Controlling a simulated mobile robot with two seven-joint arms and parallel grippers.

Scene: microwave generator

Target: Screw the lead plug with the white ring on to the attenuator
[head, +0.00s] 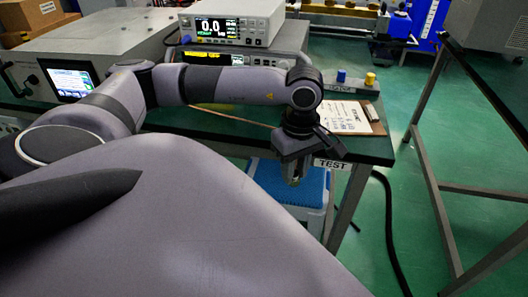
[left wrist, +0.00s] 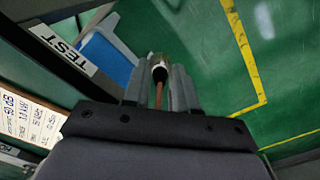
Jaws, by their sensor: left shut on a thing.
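My left gripper (head: 294,176) points down just past the front edge of the green bench. In the left wrist view its two fingers (left wrist: 160,88) are shut on the lead plug (left wrist: 160,70). The plug has a pale ring around a dark round end. A thin copper-brown lead (left wrist: 159,97) runs from it back towards the palm. In the head view the plug is small and mostly hidden by the fingers. I cannot make out the attenuator in either view. My right gripper is not in view.
The bench (head: 376,150) carries a clipboard (head: 348,117), a blue knob (head: 341,76), a yellow knob (head: 370,79) and stacked instruments (head: 232,22). A blue-topped box (head: 290,186) stands below the gripper. A metal frame (head: 432,170) stands at right; green floor lies between.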

